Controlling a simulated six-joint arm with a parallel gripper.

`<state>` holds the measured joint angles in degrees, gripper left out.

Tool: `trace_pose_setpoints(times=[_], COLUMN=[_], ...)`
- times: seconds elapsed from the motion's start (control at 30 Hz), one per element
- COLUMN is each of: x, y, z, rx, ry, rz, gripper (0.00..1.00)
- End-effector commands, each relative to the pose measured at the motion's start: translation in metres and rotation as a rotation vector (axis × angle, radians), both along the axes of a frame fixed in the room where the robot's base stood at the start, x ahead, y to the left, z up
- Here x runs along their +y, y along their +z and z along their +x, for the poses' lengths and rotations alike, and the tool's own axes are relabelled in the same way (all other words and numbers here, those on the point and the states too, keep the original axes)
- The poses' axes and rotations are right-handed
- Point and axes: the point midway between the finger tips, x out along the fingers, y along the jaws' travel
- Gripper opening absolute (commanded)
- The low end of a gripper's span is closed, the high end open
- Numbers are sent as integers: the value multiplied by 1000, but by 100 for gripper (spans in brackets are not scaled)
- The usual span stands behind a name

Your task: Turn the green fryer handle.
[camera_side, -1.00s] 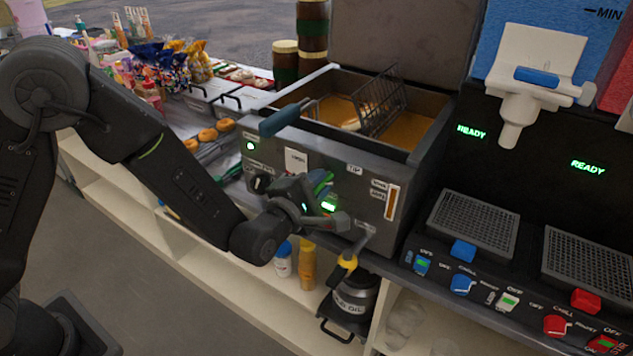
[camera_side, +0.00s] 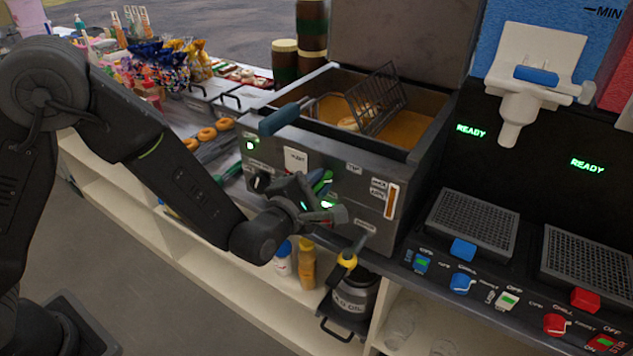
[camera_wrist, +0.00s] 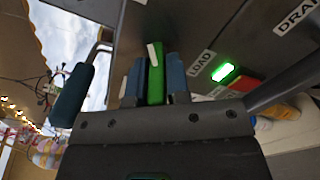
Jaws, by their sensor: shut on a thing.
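The green fryer handle (camera_wrist: 157,84) stands between the two blue-grey fingers of my gripper (camera_wrist: 154,76) in the wrist view, and the jaws are shut on it. A white mark shows at its far end. In the side view, the green handle (camera_side: 322,181) shows at the fryer's front panel, partly hidden by my gripper (camera_side: 318,190). The fryer (camera_side: 345,210) holds brown oil, with the wire basket (camera_side: 376,98) tilted in it and doughnuts partly visible.
The basket's teal grip (camera_side: 280,120) juts over the fryer's front left edge. A black knob (camera_side: 258,182) sits left of my gripper. A yellow-handled drain lever (camera_side: 347,262) hangs below, above an oil pot (camera_side: 354,298). Doughnuts (camera_side: 208,134) lie to the left.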

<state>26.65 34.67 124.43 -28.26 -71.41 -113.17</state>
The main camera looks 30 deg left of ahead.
Motion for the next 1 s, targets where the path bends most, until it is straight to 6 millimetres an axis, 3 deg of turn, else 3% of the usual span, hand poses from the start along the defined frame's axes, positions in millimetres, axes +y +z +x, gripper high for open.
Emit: trace_pose_setpoints(times=[0.23,0.57,0.67,1.0], x=[0,0,-1,-1], y=[0,0,0,0], z=[0,-5,-17,-86], rx=[1,1,1,1], ry=[-1,-1,-2,-6], rz=[0,1,1,1], gripper=[38,38,38,38])
